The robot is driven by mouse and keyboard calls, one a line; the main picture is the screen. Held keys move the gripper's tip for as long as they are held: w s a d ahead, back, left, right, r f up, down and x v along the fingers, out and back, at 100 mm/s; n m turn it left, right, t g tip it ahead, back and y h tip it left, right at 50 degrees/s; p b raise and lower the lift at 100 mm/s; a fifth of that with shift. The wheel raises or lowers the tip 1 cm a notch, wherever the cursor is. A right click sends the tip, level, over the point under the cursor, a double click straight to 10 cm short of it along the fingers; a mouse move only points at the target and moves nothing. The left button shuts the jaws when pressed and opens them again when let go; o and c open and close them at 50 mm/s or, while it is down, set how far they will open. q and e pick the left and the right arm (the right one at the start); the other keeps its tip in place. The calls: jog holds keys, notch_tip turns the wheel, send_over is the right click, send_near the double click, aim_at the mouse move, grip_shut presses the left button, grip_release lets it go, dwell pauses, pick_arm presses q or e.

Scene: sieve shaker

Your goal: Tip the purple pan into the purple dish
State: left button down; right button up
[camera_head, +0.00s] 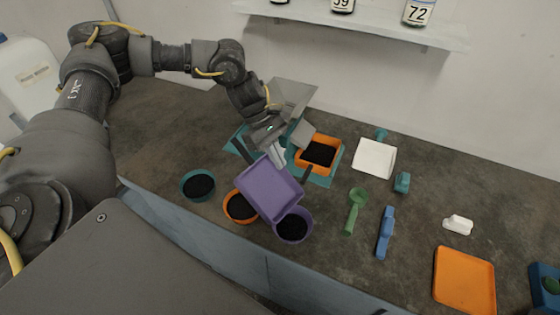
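The purple pan (269,188) hangs tilted above the front of the bench, held by my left gripper (276,154). The gripper comes down from the upper left and appears shut on the pan's far side; the exact grip is partly hidden. The purple dish (306,217) stands on the bench just below and to the right of the pan's near edge, which overlaps its rim in the picture. Dark granules (292,227) lie in the dish. The pan's inner face shows no granules. My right gripper is not in view.
An orange dish (231,211) and a teal dish (186,193), both with dark granules, stand left of the purple one. An orange pan (334,145) with granules sits behind. A green scoop (357,198), blue tool (385,235) and orange tray (464,280) lie to the right.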

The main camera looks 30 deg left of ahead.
pick_arm(q)
jog(key=a+f+h+b, duration=0.1)
jog(key=f+h+b, duration=0.1)
jog(key=b, duration=0.1)
jog(key=shift+w+a, duration=0.15)
jog(key=shift+a+h+b, duration=0.15)
jog(key=shift+h+b, duration=0.35)
jog(key=shift+b, duration=0.1)
jog(key=shift+r, duration=0.1)
